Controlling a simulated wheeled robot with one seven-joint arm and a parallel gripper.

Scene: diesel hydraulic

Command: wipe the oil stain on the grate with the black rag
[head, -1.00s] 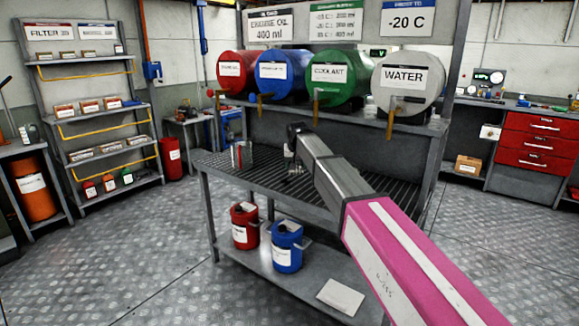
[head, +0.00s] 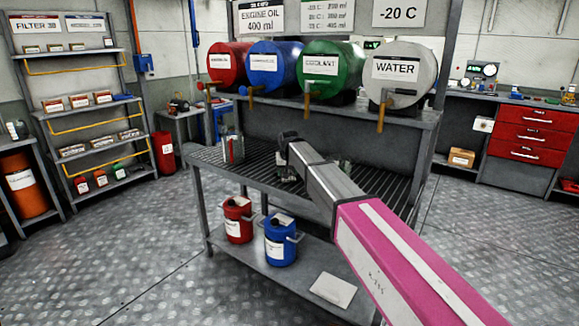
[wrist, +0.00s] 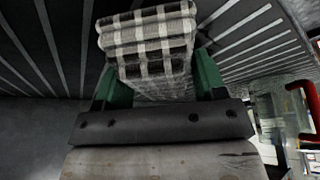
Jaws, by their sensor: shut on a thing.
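My gripper (wrist: 155,75) has its green fingers closed on a folded black-and-white checked rag (wrist: 148,32). The rag is held just over or against the dark slatted grate; I cannot tell whether it touches. The grate tops the grey workbench (head: 380,192), and its slats show in the wrist view (wrist: 262,38). In the head view my arm covers part of the grate, and the gripper is mostly hidden behind it. No oil stain can be made out.
A clear jug with a red handle (head: 233,147) stands on the bench's left end. Red (head: 238,220) and blue (head: 281,240) canisters stand on the lower shelf. Coloured drums, including a white water drum (head: 398,75), with hanging taps stand behind the grate.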

